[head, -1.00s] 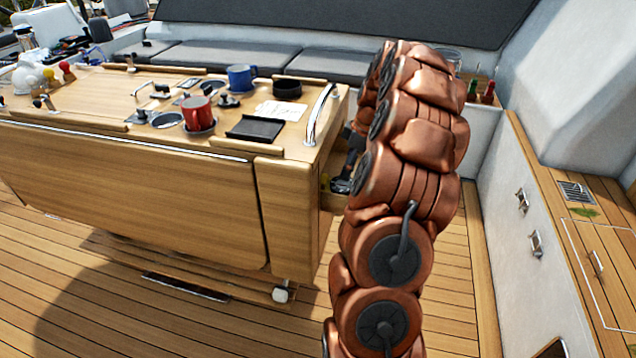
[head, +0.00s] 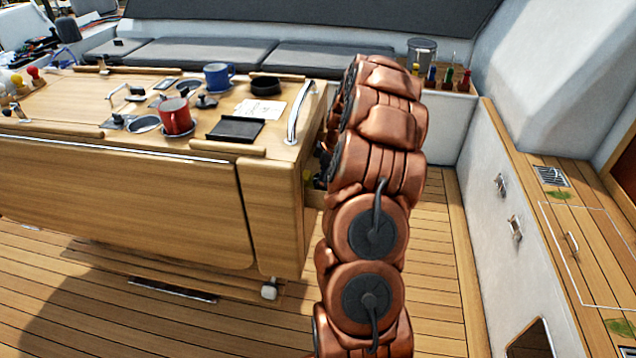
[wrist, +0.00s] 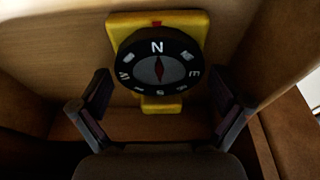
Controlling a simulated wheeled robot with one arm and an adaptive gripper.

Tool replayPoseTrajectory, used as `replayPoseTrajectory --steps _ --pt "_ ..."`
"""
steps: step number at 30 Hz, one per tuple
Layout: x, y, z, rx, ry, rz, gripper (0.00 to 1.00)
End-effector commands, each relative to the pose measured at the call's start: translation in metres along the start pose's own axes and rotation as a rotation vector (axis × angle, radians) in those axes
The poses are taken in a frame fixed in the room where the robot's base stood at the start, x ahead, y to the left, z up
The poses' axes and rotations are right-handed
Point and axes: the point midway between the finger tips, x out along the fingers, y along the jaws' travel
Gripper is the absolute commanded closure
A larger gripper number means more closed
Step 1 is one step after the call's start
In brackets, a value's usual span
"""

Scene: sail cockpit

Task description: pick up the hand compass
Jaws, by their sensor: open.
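The hand compass (wrist: 158,62) shows in the wrist view, with a round black dial, white letters and a yellow base. It sits inside a wooden recess, near the top middle of the wrist view. My gripper (wrist: 160,100) is open, with one finger on each side of the compass's lower part; I cannot tell whether they touch it. In the head view my arm reaches to the right end of the wooden table (head: 130,200), and the compass itself is not clear there.
Wooden walls (wrist: 55,45) close in around the gripper. On the table stand a red mug (head: 175,117), a blue mug (head: 218,77), a black tray (head: 235,130) and a steel handrail (head: 293,122). A white locker (head: 490,165) stands to the right; the deck between is clear.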

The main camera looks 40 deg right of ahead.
Motion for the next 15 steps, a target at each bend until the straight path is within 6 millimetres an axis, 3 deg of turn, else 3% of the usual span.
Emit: replayPoseTrajectory --steps 3,15 --pt "-0.0003 0.0000 0.0003 0.001 0.000 0.000 0.02" --pt "-0.0002 -0.0003 0.0005 0.001 0.000 -0.001 0.44"
